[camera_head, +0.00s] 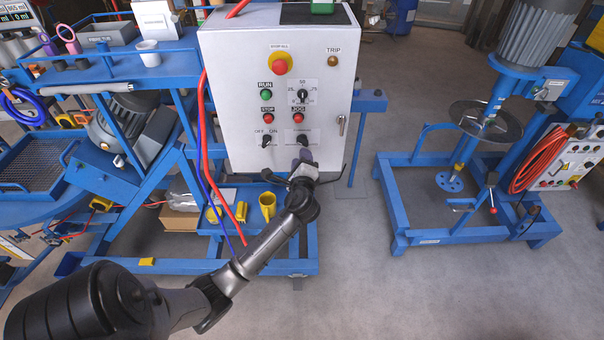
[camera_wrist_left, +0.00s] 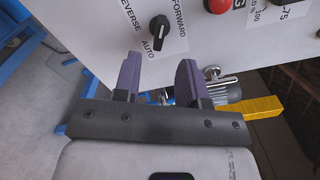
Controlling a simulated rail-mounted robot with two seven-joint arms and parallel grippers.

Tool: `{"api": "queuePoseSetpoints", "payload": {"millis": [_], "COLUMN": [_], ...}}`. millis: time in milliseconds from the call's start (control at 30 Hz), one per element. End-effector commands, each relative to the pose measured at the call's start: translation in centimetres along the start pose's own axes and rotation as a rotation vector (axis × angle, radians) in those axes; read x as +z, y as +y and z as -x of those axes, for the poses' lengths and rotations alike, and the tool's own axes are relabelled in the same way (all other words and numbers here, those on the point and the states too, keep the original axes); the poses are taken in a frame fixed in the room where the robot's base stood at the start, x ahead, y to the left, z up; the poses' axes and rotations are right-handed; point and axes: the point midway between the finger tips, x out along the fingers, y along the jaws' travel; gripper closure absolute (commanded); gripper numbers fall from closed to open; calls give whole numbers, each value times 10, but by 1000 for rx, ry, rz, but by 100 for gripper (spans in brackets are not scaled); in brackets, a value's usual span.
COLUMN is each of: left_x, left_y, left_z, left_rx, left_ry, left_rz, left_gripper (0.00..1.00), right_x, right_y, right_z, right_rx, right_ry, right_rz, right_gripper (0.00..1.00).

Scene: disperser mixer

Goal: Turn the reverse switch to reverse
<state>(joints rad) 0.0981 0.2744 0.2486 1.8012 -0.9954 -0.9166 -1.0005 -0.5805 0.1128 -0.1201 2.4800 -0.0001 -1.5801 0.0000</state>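The reverse switch is a black knob (camera_wrist_left: 159,26) on the white control box. In the left wrist view, REVERSE, AUTO and FORWARD are printed around it. In the head view the switch (camera_head: 302,139) is on the lower right of the box face, just above my gripper. My left gripper (camera_head: 304,164) is in front of the box's lower edge. In the left wrist view its two purple fingers (camera_wrist_left: 159,78) are apart with nothing between them, and the switch is beyond their tips. My right gripper is not in view.
The control box (camera_head: 225,90) also carries the OFF/ON knob (camera_head: 266,140), the JOG button (camera_head: 298,118), the STOP button (camera_head: 268,119) and the red emergency button (camera_head: 280,67). A red cable (camera_head: 205,130) hangs at its left. A blue mixer stand (camera_head: 398,215) is at right, with clear floor between.

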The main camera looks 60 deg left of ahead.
Motion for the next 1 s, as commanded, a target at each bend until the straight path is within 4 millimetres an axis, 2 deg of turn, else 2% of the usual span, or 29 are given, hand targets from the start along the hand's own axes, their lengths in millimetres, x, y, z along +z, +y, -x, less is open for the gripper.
{"api": "queuePoseSetpoints", "payload": {"millis": [33,200,400,1000], "left_x": [-1,-1,0,0], "left_y": [1,1,0,0], "left_z": [10,36,53,58], "left_rx": [0,0,0,0], "left_ry": [2,2,0,0], "left_rz": [1,1,0,-1], "left_gripper": [62,62,62,62], "right_x": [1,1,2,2], "right_y": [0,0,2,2], "right_z": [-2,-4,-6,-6], "right_rx": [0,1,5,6], "right_ry": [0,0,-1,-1], "right_rz": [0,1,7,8], "right_gripper": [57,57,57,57]}}
